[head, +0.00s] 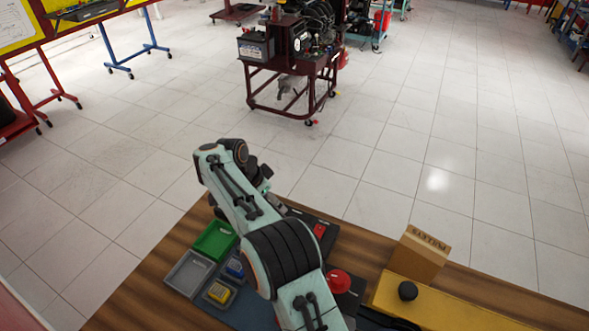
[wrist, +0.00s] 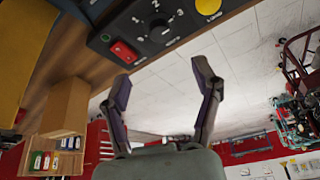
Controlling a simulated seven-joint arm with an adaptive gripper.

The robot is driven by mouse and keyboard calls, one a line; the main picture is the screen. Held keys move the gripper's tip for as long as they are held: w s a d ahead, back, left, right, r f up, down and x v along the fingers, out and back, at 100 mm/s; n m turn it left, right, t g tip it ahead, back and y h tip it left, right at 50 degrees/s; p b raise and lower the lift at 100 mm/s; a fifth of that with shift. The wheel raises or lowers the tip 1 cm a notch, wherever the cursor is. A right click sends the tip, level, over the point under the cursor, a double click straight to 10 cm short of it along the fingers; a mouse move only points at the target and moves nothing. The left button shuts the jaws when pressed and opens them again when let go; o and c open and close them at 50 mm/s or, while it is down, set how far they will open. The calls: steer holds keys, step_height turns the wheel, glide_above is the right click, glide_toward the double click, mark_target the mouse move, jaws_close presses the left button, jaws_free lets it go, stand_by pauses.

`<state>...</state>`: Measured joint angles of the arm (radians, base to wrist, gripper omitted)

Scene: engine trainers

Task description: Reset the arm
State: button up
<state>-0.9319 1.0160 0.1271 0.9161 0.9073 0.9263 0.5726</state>
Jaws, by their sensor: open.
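My gripper (wrist: 163,85) is open in the wrist view. Its two dark fingers are spread apart, with nothing between them but the pale floor behind. In the head view my pale green arm rises from the bottom edge over the wooden bench (head: 136,291) and bends at the upper left. Its wrist end hangs above the bench's far edge, and the fingers cannot be made out clearly there. In the wrist view a dark control panel (wrist: 150,25) with a red rocker switch (wrist: 124,52), a numbered dial and a yellow button is at the top, apart from the fingers.
Left of my arm on the bench are a green bin (head: 214,240), a grey bin (head: 188,272) and small blue and yellow items. On the right are a red knob (head: 340,281), a cardboard box (head: 418,255) and a yellow housing (head: 450,301). An engine stand (head: 292,70) stands beyond open floor.

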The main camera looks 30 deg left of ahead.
steer(key=shift+d, duration=0.1)
steer(key=w+d+r+m+t, duration=0.25)
steer(key=w+d+r, duration=0.55)
steer(key=d+r, duration=0.4)
steer(key=s+d+r+m, duration=0.1)
steer(key=s+d+r, duration=0.25)
steer(key=d, duration=0.35)
steer(key=s+d+r, duration=0.2)
steer(key=d+r, duration=0.3)
steer(key=d, duration=0.2)
steer(key=s+d+r+m, duration=0.1)
steer(key=s+d+r, duration=0.1)
steer(key=d+r, duration=0.45)
steer(key=s+d+f+n+g, duration=0.1)
steer(key=s+d+f, duration=0.2)
steer(key=s, duration=0.3)
steer(key=s+d+f+n+g, duration=0.1)
steer(key=s+d+f+n, duration=0.1)
steer(key=s+d, duration=0.25)
steer(key=s+a+f+n+g+y, duration=0.1)
steer(key=s+a+f+n+g, duration=0.1)
steer(key=s+f, duration=0.4)
steer(key=s+a+f+n+g+y, duration=0.1)
steer(key=s+f+n, duration=0.4)
steer(key=s, duration=0.5)
steer(key=shift+a+f+g+y, duration=0.3)
steer(key=shift+a+f+g, duration=0.3)
steer(key=shift+a+g, duration=0.3)
